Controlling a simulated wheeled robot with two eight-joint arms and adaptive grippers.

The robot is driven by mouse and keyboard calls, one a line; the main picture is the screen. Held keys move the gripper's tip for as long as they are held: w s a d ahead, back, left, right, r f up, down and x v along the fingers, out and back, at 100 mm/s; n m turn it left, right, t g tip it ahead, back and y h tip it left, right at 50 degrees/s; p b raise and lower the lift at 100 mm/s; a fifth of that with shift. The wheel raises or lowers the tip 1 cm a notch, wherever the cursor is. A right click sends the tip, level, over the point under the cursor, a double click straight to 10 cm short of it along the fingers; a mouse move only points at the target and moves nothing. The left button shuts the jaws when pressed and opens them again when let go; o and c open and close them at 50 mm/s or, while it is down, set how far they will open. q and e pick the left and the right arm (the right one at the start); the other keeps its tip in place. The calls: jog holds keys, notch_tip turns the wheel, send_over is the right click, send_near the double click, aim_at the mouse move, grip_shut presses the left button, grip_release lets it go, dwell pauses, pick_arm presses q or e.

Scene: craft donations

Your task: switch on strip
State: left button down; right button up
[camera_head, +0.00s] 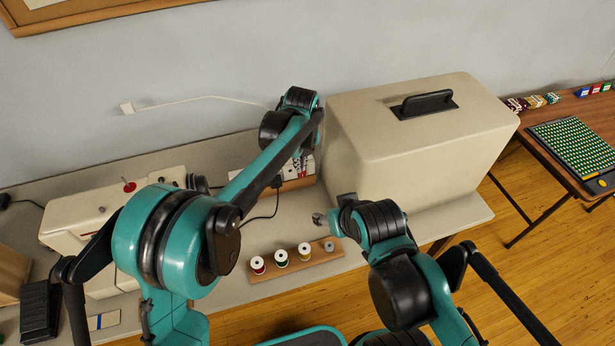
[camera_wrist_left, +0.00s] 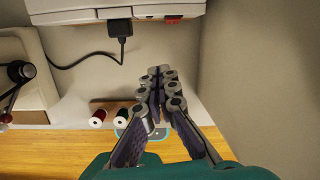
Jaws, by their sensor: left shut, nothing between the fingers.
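The power strip (camera_wrist_left: 80,12) is a white bar at the top of the left wrist view. A black plug (camera_wrist_left: 122,28) with a dark cord sits in it, and a red switch (camera_wrist_left: 173,19) shows at its right end. I cannot tell which way the switch is set. My left gripper (camera_wrist_left: 160,78) is shut and empty, with its fingertips apart from the switch in this view. In the head view my left arm hides most of the strip, and the plug (camera_head: 277,182) shows beside the arm. My right gripper (camera_head: 319,219) is beside the thread rack; its fingers are too small to judge.
A large beige case (camera_head: 420,140) with a black handle stands close on the right. A wooden rack (camera_head: 297,259) with several thread spools lies in front. A cream sewing machine (camera_head: 75,215) stands at the left. A brown table (camera_head: 590,145) is at the far right.

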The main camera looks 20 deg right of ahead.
aim_at(302, 173)
pick_arm(q)
jog(key=d+f+m, duration=0.1)
jog(key=d+m, duration=0.1)
jog(key=shift+s+d+f, duration=0.2)
jog(key=shift+d+f, duration=0.1)
jog(key=shift+f, duration=0.1)
jog(key=w+f+b, duration=0.4)
jog(key=w+f, duration=0.1)
jog(key=f, duration=0.5)
jog(key=shift+w+f, duration=0.15)
jog(key=shift+f, duration=0.05)
jog(key=shift+a, duration=0.1)
